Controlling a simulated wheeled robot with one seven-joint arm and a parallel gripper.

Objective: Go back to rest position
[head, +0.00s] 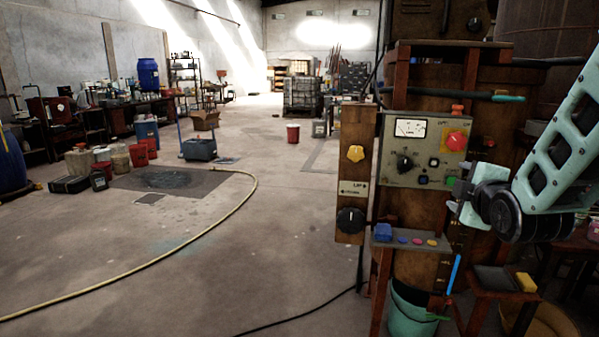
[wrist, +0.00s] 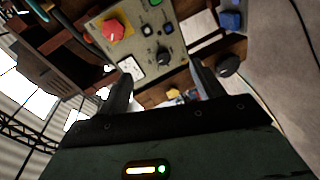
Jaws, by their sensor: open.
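My gripper (head: 460,197) is at the right of the head view, in front of the lower right part of a grey-green control panel (head: 397,140). In the wrist view my gripper (wrist: 161,88) has its two dark fingers spread apart, with nothing between them but the scene beyond. The panel carries a gauge (head: 410,128), a black knob (head: 405,162) and a red button (head: 455,140). In the wrist view the red button (wrist: 113,30) and gauge (wrist: 131,68) show tilted. I cannot tell whether the gripper touches anything.
A yellow knob (head: 355,153) and black dial (head: 350,220) are on a rusty plate left of the panel. Below is a small shelf with a blue block (head: 383,232). A teal bucket (head: 408,315) stands underneath. A hose (head: 225,226) crosses the mostly open floor at left.

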